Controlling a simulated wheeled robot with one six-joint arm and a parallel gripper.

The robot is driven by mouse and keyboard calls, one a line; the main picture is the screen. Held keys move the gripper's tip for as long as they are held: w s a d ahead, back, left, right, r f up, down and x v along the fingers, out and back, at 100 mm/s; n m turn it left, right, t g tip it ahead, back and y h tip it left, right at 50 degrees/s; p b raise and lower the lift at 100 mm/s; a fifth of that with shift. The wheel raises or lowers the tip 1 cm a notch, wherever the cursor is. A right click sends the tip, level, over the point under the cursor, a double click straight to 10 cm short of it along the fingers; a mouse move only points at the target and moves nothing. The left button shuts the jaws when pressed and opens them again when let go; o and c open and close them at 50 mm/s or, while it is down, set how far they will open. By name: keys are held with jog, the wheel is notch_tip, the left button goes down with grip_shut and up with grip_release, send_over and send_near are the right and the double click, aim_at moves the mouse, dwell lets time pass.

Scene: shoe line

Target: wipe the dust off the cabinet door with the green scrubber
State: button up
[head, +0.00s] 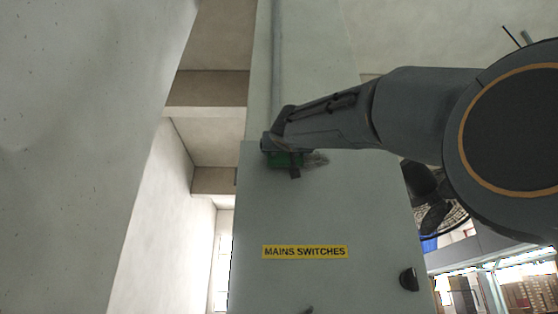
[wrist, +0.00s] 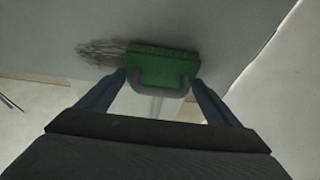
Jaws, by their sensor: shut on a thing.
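The cabinet door (head: 330,210) is pale grey-green and upright, with a yellow "MAINS SWITCHES" label (head: 305,252). A grey dust patch (head: 316,159) shows near its top, just right of the scrubber. In the wrist view the dust (wrist: 100,52) lies to the left of the scrubber. The green scrubber (wrist: 160,66) has a grey handle and lies against the door or very close to it. My gripper (wrist: 160,88) is shut on the scrubber's handle, one finger at each side. In the head view the scrubber (head: 285,159) is partly hidden by my gripper (head: 283,148).
A dark knob (head: 408,279) sticks out at the door's right side. A grey pipe (head: 277,60) runs up the wall above the cabinet. A pale wall surface (head: 80,150) fills the left of the head view. Shelving (head: 510,290) shows at the far lower right.

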jog(key=shift+s+d+p, duration=0.1)
jog(key=shift+d+p, duration=0.7)
jog(key=shift+d, duration=4.6)
jog(key=shift+d+p, duration=1.35)
jog(key=shift+d, duration=0.5)
jog(key=shift+a+b, duration=0.2)
jog(key=shift+b, duration=0.15)
jog(key=shift+a+f+b, duration=0.15)
jog(key=shift+a+b, duration=0.85)
jog(key=shift+b, duration=0.05)
jog(key=shift+a+b, duration=0.65)
jog(key=shift+a+r+b, duration=0.2)
jog(key=shift+a+b, duration=1.35)
jog(key=shift+a, duration=0.35)
